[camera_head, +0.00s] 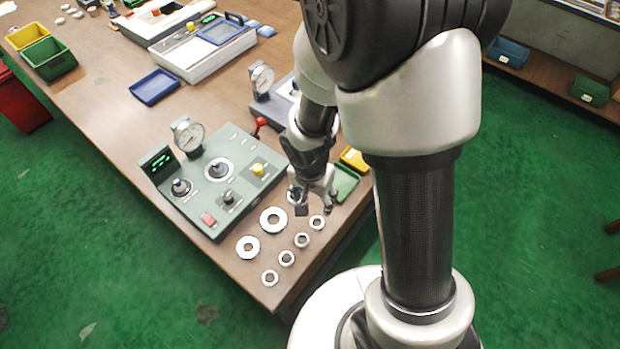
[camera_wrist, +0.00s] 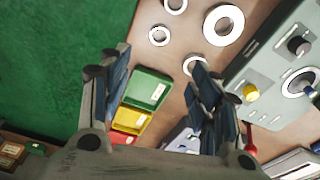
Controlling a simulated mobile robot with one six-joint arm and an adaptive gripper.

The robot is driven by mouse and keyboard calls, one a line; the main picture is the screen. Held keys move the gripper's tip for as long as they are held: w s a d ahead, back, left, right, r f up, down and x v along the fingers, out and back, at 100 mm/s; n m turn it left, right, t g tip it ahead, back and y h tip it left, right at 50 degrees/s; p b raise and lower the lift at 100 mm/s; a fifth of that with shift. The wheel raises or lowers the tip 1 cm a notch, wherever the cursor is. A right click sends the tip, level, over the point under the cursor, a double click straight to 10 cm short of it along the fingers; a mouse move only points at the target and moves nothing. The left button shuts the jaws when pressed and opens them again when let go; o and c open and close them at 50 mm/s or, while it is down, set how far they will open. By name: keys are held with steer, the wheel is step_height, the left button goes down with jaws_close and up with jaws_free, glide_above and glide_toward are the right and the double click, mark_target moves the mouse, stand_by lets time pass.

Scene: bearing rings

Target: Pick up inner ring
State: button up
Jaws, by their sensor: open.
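Several metal rings lie flat on the table's near corner in the head view. Smaller rings run in a slanted row from the upper one (camera_head: 311,223) to the lowest one (camera_head: 264,277). I cannot tell for sure which is the inner ring. My gripper (camera_head: 316,207) is open and empty above the upper end of the rings. In the wrist view, a small ring (camera_wrist: 152,37) and a large ring (camera_wrist: 209,24) show beyond the fingers (camera_wrist: 160,62).
A green control panel (camera_head: 205,222) with a gauge and knobs stands left of the rings. Green (camera_head: 345,184) and yellow (camera_head: 354,158) bins sit behind my gripper. A red-knobbed lever (camera_head: 260,125) rises nearby. The table edge lies close to the small rings.

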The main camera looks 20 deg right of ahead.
steer(key=b, duration=0.6)
glide_toward(317, 223)
steer(key=shift+s+f, duration=0.1)
steer(key=shift+f, duration=0.35)
steer(key=shift+w+d+f+b, duration=0.1)
steer(key=shift+f+b, duration=0.5)
steer(key=shift+f, duration=0.35)
steer(key=shift+w+d+f+b, duration=0.1)
steer(key=shift+f+b, duration=0.55)
steer(key=shift+f, duration=0.3)
steer(key=shift+w+d+f+b, duration=0.15)
steer(key=shift+f+b, duration=0.45)
steer(key=shift+f, duration=0.35)
steer(key=shift+c, duration=0.4)
steer(key=shift+a, duration=0.1)
steer(key=c, duration=1.1)
